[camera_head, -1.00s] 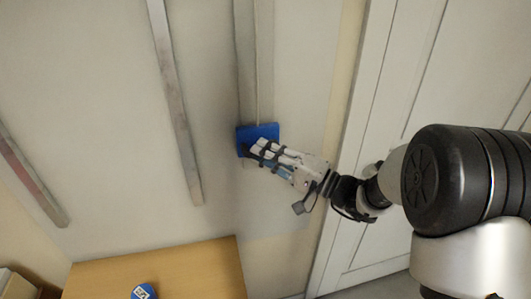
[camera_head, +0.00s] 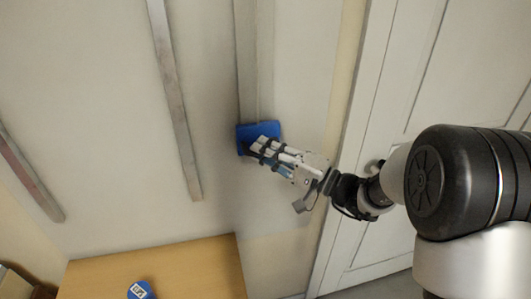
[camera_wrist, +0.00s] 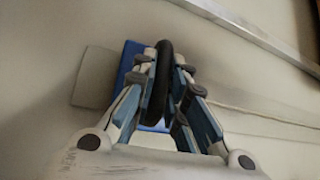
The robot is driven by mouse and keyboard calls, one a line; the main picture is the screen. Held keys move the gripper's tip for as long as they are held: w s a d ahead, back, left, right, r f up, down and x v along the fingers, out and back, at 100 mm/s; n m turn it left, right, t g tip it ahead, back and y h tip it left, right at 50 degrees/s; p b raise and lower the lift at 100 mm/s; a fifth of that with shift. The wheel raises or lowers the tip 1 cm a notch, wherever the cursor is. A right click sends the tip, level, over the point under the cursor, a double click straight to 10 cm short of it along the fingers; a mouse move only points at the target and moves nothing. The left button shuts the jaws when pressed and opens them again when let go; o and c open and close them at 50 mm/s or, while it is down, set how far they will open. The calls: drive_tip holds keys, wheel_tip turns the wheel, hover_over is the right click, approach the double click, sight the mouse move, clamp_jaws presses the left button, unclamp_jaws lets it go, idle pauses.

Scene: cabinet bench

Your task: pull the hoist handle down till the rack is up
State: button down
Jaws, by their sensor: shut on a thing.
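The hoist handle shows in the wrist view as a dark rounded grip (camera_wrist: 163,75) between my fingers. My gripper (camera_wrist: 162,70) is shut on it; in the head view my gripper (camera_head: 260,146) reaches in from the right. Behind it a blue block (camera_head: 258,131) sits at the lower end of a grey vertical rail (camera_head: 246,60) on the wall. The blue block also shows in the wrist view (camera_wrist: 124,66), partly hidden by my fingers. In the head view my fingers hide most of the handle. I cannot make out the rack for certain.
Metal strips (camera_head: 175,95) run down the pale wall to the left. A wooden surface (camera_head: 195,270) lies below, with a round blue object (camera_head: 141,290) at the bottom edge. A white panelled door (camera_head: 390,200) stands behind my arm at right.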

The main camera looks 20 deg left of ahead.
drive_tip(key=shift+f, duration=0.15)
drive_tip(key=c, duration=1.9)
unclamp_jaws()
drive_tip(key=shift+d, duration=0.1)
drive_tip(key=v, duration=1.2)
